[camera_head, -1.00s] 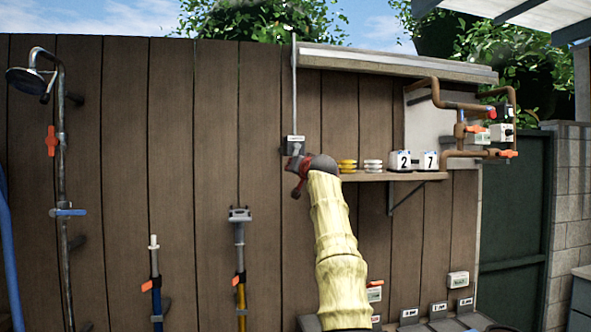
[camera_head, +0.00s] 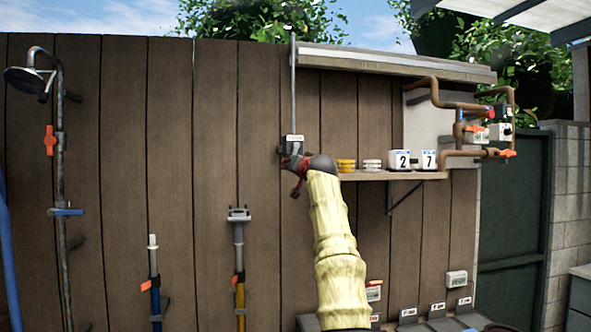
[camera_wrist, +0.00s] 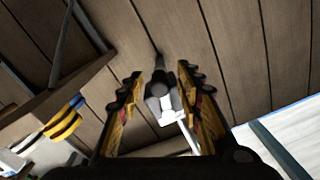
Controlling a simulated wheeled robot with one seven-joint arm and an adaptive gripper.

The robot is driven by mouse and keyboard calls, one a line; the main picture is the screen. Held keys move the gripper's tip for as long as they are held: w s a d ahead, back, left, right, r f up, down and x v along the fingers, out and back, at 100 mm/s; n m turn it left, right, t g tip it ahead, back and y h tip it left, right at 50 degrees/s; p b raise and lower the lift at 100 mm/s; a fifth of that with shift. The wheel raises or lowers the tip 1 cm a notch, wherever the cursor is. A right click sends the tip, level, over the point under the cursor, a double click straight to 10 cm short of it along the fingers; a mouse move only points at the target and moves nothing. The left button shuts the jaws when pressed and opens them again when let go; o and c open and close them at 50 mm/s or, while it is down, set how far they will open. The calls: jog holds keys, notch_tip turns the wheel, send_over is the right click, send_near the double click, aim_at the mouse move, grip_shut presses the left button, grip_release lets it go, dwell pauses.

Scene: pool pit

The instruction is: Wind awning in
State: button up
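A long awning housing (camera_head: 400,63) runs along the top of the wooden fence, and no fabric hangs below it. A thin rod (camera_head: 293,85) comes down beside its left end to a small winder box (camera_head: 292,145) with a pale label. My gripper (camera_head: 294,168) is at the box, just below it, and hides its lower part. In the wrist view my gripper (camera_wrist: 163,84) has its fingers spread, with a dark and pale winder part (camera_wrist: 163,98) between them. Neither finger clearly touches it.
A shelf (camera_head: 365,176) right of my gripper bears yellow rings (camera_head: 346,165), white rings (camera_head: 372,165) and number blocks (camera_head: 412,160). Pipes with valves (camera_head: 455,125) are farther right. A shower (camera_head: 60,140) and two poles (camera_head: 239,270) stand at the left.

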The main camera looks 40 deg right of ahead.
jog(key=shift+s+r, duration=0.1)
jog(key=shift+s, duration=0.05)
jog(key=v, duration=0.7)
dwell(0.5)
jog(key=shift+a, duration=0.1)
jog(key=shift+c, duration=0.2)
